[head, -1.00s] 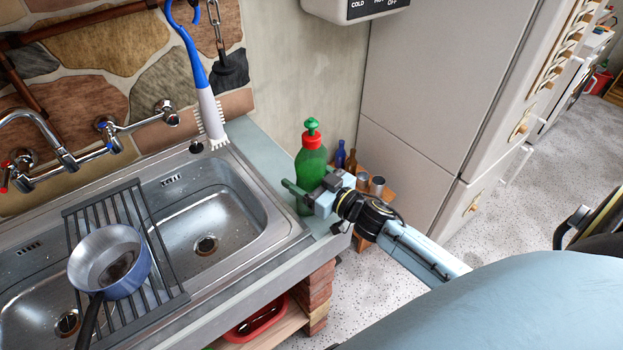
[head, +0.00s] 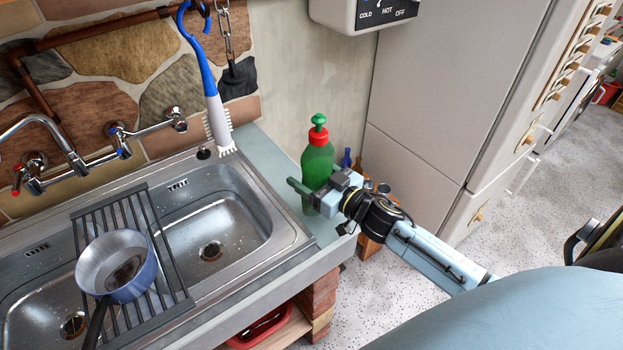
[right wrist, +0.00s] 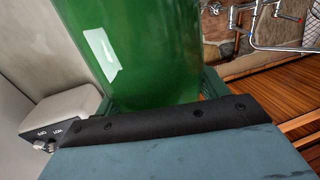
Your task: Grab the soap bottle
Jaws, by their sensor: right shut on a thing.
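The soap bottle (head: 317,163) is green with a red collar and a green pump top. It is upright at the right end of the sink counter in the head view. My right gripper (head: 312,194) reaches it from the right and is shut around its lower body. In the right wrist view the green bottle (right wrist: 140,50) fills the space just beyond the gripper's dark edge (right wrist: 150,122). The head view does not clearly show whether the bottle's base touches the counter. My left gripper is not in view.
The steel sink (head: 215,215) lies left of the bottle, with a drying rack (head: 150,240) and a saucepan (head: 118,262) on it. A brush (head: 215,120) hangs behind. A tall pale cabinet (head: 430,90) stands to the right. Small bottles (head: 346,158) are behind my gripper.

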